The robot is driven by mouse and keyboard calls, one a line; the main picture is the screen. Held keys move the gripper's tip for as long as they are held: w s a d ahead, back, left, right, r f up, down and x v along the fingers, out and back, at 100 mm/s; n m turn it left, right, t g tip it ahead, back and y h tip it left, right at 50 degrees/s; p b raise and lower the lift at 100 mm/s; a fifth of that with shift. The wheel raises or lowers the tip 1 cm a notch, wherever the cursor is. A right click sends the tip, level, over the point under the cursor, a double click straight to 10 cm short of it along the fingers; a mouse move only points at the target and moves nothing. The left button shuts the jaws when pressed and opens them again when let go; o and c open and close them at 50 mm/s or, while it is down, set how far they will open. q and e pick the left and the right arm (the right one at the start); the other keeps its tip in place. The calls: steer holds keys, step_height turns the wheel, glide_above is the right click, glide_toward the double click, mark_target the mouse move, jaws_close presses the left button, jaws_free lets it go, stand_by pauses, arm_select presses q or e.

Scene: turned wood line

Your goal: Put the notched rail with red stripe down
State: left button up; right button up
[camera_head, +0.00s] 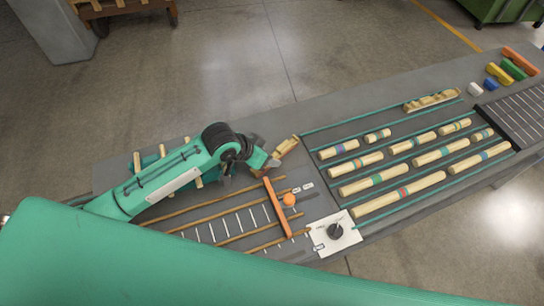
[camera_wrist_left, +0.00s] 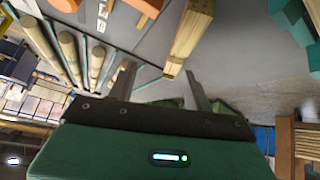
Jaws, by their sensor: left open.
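My left gripper (camera_head: 270,162) is open at the back of the table, left of the striped wooden pieces. A short-looking pale wooden piece (camera_head: 286,147) lies just beyond its fingertips; it looks like a notched rail, but I cannot make out a red stripe. In the left wrist view the same wooden piece (camera_wrist_left: 190,38) has its near end close to the fingertips of the left gripper (camera_wrist_left: 160,72), apart from the fingers as far as I can tell. Another notched wooden rail (camera_head: 432,101) lies at the back right. My right gripper is not in view.
Several round wooden pieces with coloured bands (camera_head: 392,197) lie in rows between teal strips. An orange bar (camera_head: 278,208) with an orange knob (camera_head: 289,200) crosses brown rails. Coloured blocks (camera_head: 514,69) are at the far right.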

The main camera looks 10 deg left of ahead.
arm_select(q)
step_height(320, 180, up, 2)
steer(key=w+d+g+y, duration=0.2)
steer(key=g, duration=0.1)
step_height(320, 180, up, 5)
steer(key=g+y, duration=0.2)
steer(key=y, duration=0.1)
glide_above(275, 156)
steer(key=s+a, duration=0.2)
steer(key=s, duration=0.1)
step_height(275, 156, down, 8)
steer(key=shift+w+r+p, duration=0.1)
steer(key=shift+w+p, duration=0.05)
steer(key=shift+p, duration=0.75)
steer(key=shift+d+f+p, duration=0.1)
steer(key=shift+f+p, duration=0.3)
steer(key=shift+f, duration=0.15)
steer(key=f+p, duration=0.1)
steer(key=f, duration=0.2)
steer(key=shift+w+d+f, duration=0.1)
steer(key=shift+w+f, duration=0.1)
steer(key=shift+f, duration=0.5)
jaws_close()
